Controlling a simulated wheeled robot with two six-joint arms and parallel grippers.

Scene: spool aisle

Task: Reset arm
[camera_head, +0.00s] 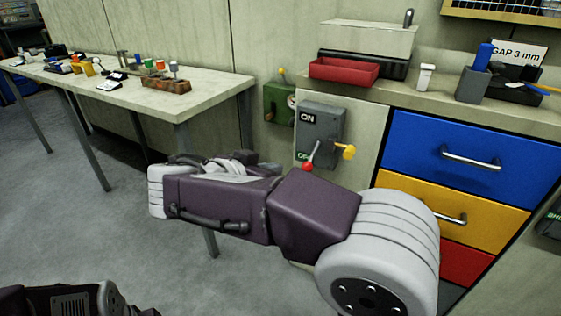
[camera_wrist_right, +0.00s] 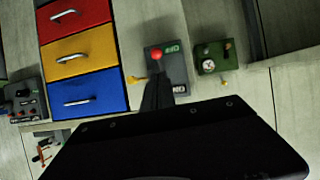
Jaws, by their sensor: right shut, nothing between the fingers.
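My right arm (camera_head: 313,212) reaches across the head view from the lower right and folds at the middle left. My right gripper (camera_wrist_right: 159,92) shows in the right wrist view as narrow dark fingers, shut and empty, pointing towards the grey switch box (camera_wrist_right: 178,66); in the head view it is mostly hidden behind the forearm. The switch box (camera_head: 327,125) reads ON at its top. Its lever with a red knob (camera_head: 307,166) points down, and a yellow handle (camera_head: 348,152) sticks out beside it. Part of my left arm shows at the lower left; its gripper is out of view.
A green box with a gauge (camera_head: 278,104) is on the wall left of the switch box. Blue, yellow and red drawers (camera_head: 470,148) stand at right under a counter with a red tray (camera_head: 343,70). A long table (camera_head: 195,92) with small items stands at left; grey floor between is clear.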

